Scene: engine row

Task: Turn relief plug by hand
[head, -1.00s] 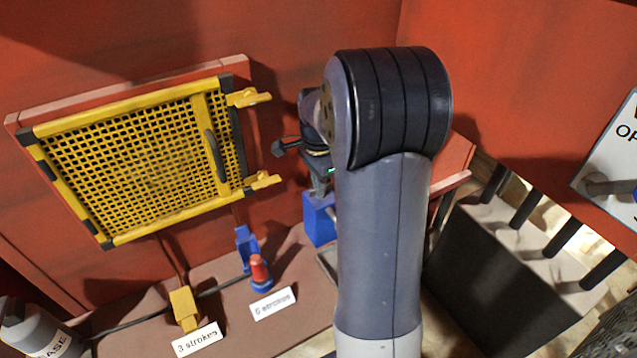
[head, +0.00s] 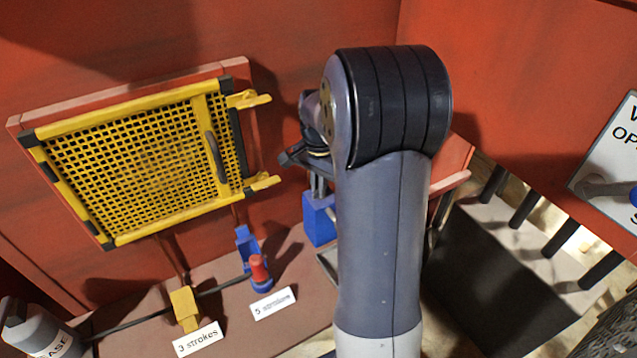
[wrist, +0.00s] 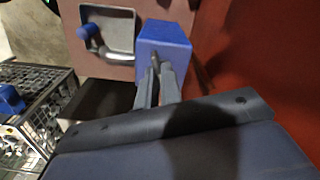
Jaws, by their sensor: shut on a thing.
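My gripper (wrist: 157,80) is shut at the blue block (wrist: 165,42), its two fingers close together against the block's face. A thin, dull piece shows between the fingertips; I take it to be the relief plug, mostly hidden by the fingers. In the head view the fingers (head: 318,185) point down onto the top of the blue block (head: 319,220), and my arm covers part of the gripper.
A yellow mesh guard (head: 130,170) stands left of my gripper. A red-topped blue fitting (head: 258,270) and a yellow block (head: 185,305) stand on the ledge. The wrist view shows a grey tray (wrist: 108,15) with a blue knob (wrist: 87,32) beside the block, and a wire basket (wrist: 40,105).

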